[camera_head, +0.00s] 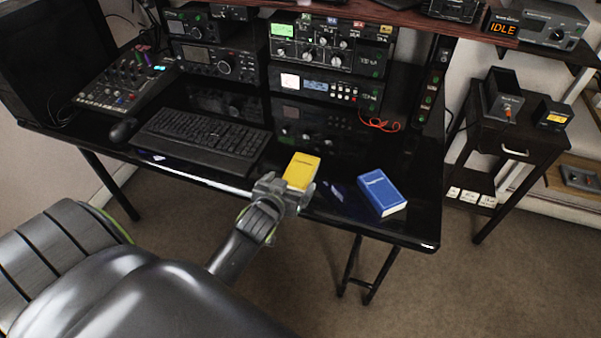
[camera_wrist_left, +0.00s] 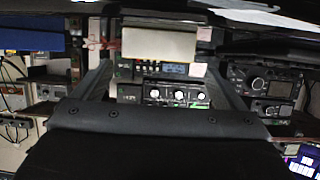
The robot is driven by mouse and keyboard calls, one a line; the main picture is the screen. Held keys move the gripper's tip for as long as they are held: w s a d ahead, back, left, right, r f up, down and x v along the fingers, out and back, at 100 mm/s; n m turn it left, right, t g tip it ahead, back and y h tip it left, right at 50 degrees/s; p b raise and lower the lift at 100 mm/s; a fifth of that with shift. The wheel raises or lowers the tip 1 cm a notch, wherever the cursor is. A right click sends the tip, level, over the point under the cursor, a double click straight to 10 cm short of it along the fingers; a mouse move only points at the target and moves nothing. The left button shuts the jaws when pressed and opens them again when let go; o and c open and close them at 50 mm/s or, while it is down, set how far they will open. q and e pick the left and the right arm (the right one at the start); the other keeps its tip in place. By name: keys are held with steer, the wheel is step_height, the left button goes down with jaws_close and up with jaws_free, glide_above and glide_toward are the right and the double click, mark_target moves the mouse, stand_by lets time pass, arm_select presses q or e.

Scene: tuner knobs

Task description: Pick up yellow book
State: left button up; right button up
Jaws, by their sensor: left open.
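The yellow book (camera_head: 302,169) lies on the black desk near its front edge. My left gripper (camera_head: 287,187) is open at the near end of the yellow book, with a finger towards each side of it. In the left wrist view, the book's pale page edge (camera_wrist_left: 158,42) shows beyond and between the spread fingers of the left gripper (camera_wrist_left: 158,68). I cannot tell whether the fingers touch the book. The book's near end is partly hidden by the gripper in the head view. My right gripper is not in view.
A blue book (camera_head: 381,192) lies to the right on the desk (camera_head: 330,215); it also shows in the left wrist view (camera_wrist_left: 28,42). A keyboard (camera_head: 203,137) and a mouse (camera_head: 123,130) are to the left. Radio units (camera_head: 328,88) stand behind the yellow book.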

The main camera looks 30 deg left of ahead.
mark_target(299, 172)
arm_select(q)
steer(key=shift+r+x, duration=0.15)
steer(key=shift+x, duration=1.4)
steer(key=shift+r+x, duration=0.1)
steer(key=shift+x, duration=1.4)
steer(key=shift+w+d, duration=0.15)
steer(key=c, duration=1.2)
